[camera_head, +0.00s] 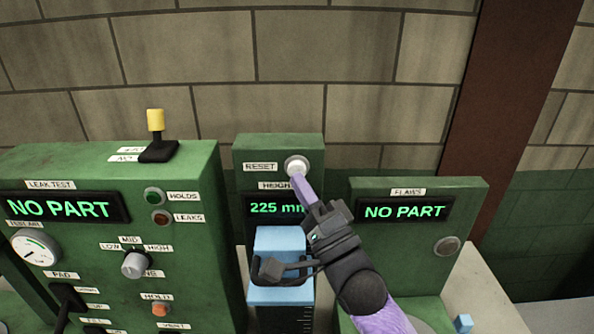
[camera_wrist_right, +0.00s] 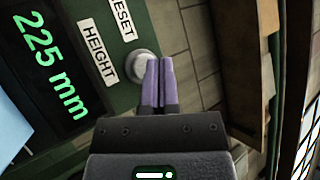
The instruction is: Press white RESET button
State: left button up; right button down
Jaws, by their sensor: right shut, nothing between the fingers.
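The white RESET button (camera_head: 297,166) is round, in a grey ring at the top right of the green height unit (camera_head: 250,150). Its label is to its left. My right gripper (camera_head: 299,178) is shut and empty, with its purple fingertips at the lower edge of the button. In the right wrist view the button (camera_wrist_right: 141,66) shows just left of the shut fingertips (camera_wrist_right: 158,62), which overlap its right edge. I cannot tell whether they touch it. The height display (camera_head: 276,208) reads 225 mm. My left gripper is not in view.
The leak test panel (camera_head: 200,245), with knob, lights and yellow-topped lever (camera_head: 156,122), stands left. The flaws unit (camera_head: 405,240) stands right, reading NO PART. A light blue block (camera_head: 280,242) sits below the height display, behind my right wrist. A brick wall (camera_head: 300,60) is behind.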

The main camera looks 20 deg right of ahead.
jog(key=shift+w, duration=0.15)
dwell(0.8)
jog(key=shift+w+d, duration=0.15)
jog(key=shift+w, duration=0.1)
jog(key=shift+w, duration=0.3)
dwell(0.5)
dwell(0.3)
jog(key=shift+s, duration=0.75)
jog(key=shift+p, duration=0.35)
jog(key=s, duration=0.1)
jog(key=s+a+p, duration=0.1)
jog(key=s, duration=0.1)
jog(key=s+p, duration=0.1)
jog(key=shift+s+a, duration=0.3)
jog(key=shift+s, duration=0.05)
